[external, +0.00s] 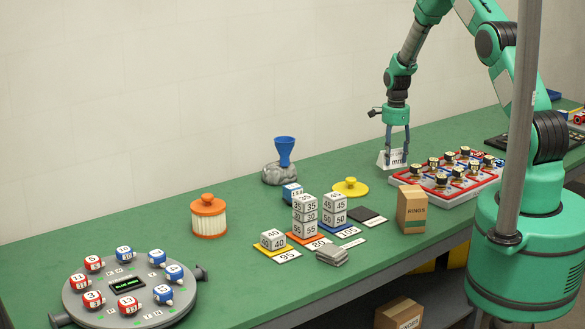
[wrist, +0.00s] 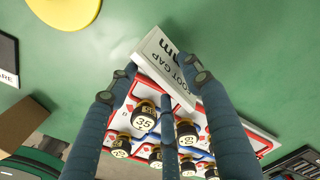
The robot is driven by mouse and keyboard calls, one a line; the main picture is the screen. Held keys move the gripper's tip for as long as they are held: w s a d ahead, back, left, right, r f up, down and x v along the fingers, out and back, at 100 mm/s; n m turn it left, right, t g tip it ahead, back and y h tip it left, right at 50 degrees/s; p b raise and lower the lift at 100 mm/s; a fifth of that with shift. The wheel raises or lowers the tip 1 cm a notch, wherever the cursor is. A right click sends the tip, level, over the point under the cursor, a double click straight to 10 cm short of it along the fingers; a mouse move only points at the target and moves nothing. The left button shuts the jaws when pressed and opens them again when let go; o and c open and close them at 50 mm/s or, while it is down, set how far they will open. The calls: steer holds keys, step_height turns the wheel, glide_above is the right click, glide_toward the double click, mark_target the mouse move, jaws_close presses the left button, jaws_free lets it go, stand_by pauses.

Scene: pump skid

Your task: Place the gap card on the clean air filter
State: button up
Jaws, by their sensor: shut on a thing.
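The gap card (external: 393,159) is white with dark print; in the wrist view the card (wrist: 165,62) shows the words "FOOT GAP" and "mm". My gripper (external: 397,150) is shut on the card and holds it upright, near the left end of the red-and-white tray. In the wrist view my gripper (wrist: 160,82) has its fingers on either side of the card. An air filter (external: 208,218) with an orange cap, orange base and pale pleats stands at the left of the green bench, far from my gripper. I cannot read any clean mark on it.
The tray (external: 396,181) holds several black-and-gold parts. A yellow disc (external: 350,187), a cardboard box (external: 411,209), stacks of numbered blocks (external: 306,212) and a blue funnel (external: 284,150) stand between card and filter. A round grey plate (external: 85,312) with numbered blocks lies front left.

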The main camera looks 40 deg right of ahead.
steer(key=w+a+r+n+p, duration=0.1)
steer(key=w+a+r+p, duration=0.15)
steer(key=a, duration=1.45)
steer(key=w+a+r+n+p, duration=0.15)
steer(key=a+r, duration=0.25)
steer(key=a, duration=1.3)
steer(key=s+a+r+p, duration=0.1)
steer(key=s+a, duration=0.3)
steer(key=a, duration=0.6)
steer(key=s+a+r+p, duration=0.2)
steer(key=s+a, duration=0.2)
steer(key=a, duration=0.6)
steer(key=s+a+r+p, duration=0.1)
steer(key=s+a, duration=0.3)
steer(key=a, duration=0.6)
steer(key=shift+s+a+r+n, duration=0.2)
steer(key=shift+r+n, duration=0.15)
steer(key=shift+r, duration=0.5)
steer(key=shift+w, duration=0.1)
steer(key=p, duration=0.3)
glide_above(209, 197)
steer(key=shift+w+f, duration=0.25)
steer(key=shift+f, duration=0.5)
steer(key=shift+f+p, duration=0.3)
steer(key=shift+f, duration=1.45)
steer(key=shift+c, duration=0.2)
